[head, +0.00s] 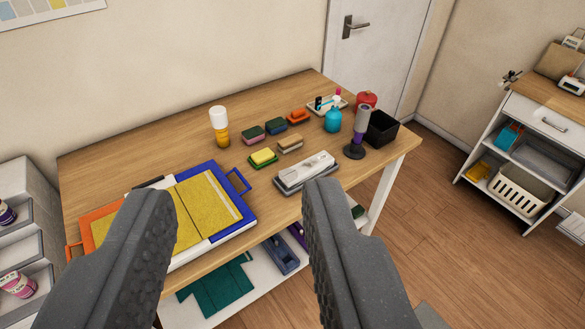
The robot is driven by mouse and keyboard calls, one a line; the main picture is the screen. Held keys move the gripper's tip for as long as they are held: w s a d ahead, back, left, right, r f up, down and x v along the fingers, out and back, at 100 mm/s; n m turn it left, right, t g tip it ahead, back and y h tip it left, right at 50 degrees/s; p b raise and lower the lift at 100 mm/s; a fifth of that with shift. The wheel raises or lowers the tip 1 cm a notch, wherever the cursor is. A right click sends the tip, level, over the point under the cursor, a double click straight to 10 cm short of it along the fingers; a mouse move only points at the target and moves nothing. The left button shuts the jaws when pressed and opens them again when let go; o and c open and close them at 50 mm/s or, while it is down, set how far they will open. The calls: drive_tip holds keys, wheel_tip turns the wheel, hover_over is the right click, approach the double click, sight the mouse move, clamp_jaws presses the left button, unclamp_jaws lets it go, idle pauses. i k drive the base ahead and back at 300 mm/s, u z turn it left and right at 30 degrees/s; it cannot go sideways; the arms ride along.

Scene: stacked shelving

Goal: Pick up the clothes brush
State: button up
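A small block with a tan wooden top and a pale underside (290,144) lies near the middle of the wooden table; it looks most like the clothes brush, but it is too small to be sure. It sits behind a yellow sponge on a green base (263,158) and a white item on a grey tray (308,170). My gripper (238,192) is open and empty, its two dark fingers wide apart in the foreground. The block shows between the finger directions, farther off and untouched. Nothing hides it.
A lower shelf (235,300) and a white cabinet (520,140) flank open floor.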

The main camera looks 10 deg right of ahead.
sight(294, 141)
drive_tip(key=z, duration=0.3)
drive_tip(key=i, duration=1.6)
drive_tip(key=u, duration=0.8)
drive_tip(key=i, duration=0.4)
drive_tip(key=u, duration=0.35)
